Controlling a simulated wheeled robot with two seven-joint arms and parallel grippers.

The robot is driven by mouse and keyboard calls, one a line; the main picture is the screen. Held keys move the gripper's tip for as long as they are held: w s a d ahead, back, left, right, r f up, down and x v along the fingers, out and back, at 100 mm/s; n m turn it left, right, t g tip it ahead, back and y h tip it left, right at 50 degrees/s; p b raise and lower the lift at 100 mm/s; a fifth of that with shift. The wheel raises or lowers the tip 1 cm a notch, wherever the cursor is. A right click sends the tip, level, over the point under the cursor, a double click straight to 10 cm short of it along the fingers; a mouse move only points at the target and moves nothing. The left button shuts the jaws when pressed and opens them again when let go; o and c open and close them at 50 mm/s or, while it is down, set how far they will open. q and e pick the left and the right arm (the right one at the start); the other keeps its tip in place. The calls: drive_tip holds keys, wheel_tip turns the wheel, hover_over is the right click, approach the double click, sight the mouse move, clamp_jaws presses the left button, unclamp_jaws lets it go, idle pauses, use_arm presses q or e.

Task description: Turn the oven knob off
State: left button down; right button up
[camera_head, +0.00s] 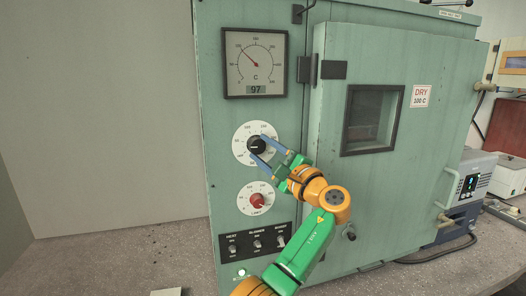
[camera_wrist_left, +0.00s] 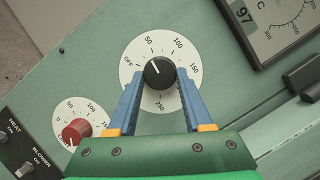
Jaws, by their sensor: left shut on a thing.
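The black oven knob (camera_head: 257,145) sits at the centre of a round white dial (camera_head: 242,134) on the green oven's front panel. My left gripper (camera_head: 265,149) reaches it from the lower right, its blue fingers shut on the knob's two sides. In the left wrist view the black knob (camera_wrist_left: 159,72) lies between the fingertips of my left gripper (camera_wrist_left: 160,84). Its white pointer line aims up and left, between the OFF mark and 50, so it is not at OFF. My right gripper is not in view.
A red LIMIT knob (camera_head: 257,200) is just below, above a black switch panel (camera_head: 255,243). A gauge (camera_head: 255,63) above shows 97. The oven door (camera_head: 300,190) with its window (camera_head: 372,118) is shut at right.

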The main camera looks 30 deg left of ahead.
use_arm(q)
drive_tip(key=n+p, duration=0.1)
drive_tip(key=n, duration=0.1)
drive_tip(key=n+g+h+p, duration=0.1)
drive_tip(key=n+p, duration=0.1)
drive_tip(key=shift+r+n, duration=0.3)
drive_tip(key=shift+r, duration=0.1)
drive_tip(key=shift+n+g+h+p, duration=0.4)
drive_tip(key=shift+n+h+p, duration=0.3)
drive_tip(key=shift+n, duration=0.8)
drive_tip(key=shift+c, duration=1.6)
unclamp_jaws()
drive_tip(key=shift+w, duration=0.1)
